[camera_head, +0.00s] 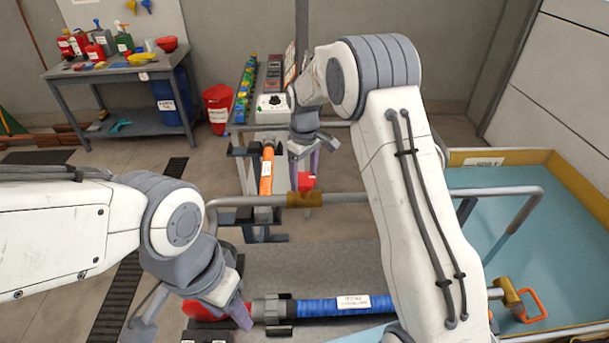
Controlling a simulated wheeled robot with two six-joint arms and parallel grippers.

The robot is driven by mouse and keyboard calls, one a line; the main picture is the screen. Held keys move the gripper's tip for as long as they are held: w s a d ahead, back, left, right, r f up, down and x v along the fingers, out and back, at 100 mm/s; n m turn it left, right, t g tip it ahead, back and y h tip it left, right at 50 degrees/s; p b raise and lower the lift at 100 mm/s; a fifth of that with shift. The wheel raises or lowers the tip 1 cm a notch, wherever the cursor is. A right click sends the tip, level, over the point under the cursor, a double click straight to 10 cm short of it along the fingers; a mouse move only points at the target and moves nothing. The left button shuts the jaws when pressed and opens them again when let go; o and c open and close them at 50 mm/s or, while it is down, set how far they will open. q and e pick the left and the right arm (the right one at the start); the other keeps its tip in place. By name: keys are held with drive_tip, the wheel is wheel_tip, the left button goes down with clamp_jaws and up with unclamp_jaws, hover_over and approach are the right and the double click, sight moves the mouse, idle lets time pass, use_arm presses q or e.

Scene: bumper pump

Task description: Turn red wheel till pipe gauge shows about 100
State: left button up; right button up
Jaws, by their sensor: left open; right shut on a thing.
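My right gripper (304,168) reaches down at the centre back, beside the tall narrow bench. No pipe gauge reading can be made out.
A grey rail (345,198) crosses in front. A control box with a black knob (275,101) sits on the narrow bench. A blue basin (535,235) fills the right. A workbench (115,72) stands back left.

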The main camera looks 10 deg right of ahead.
sight(303, 178)
drive_tip(key=shift+w, duration=0.1)
drive_tip(key=o, duration=1.2)
drive_tip(key=shift+r, duration=0.1)
drive_tip(key=shift+r, duration=0.25)
wheel_tip(303, 178, up, 10)
drive_tip(key=shift+f+b, duration=0.1)
drive_tip(key=shift+b, duration=1.1)
drive_tip(key=shift+a, duration=0.1)
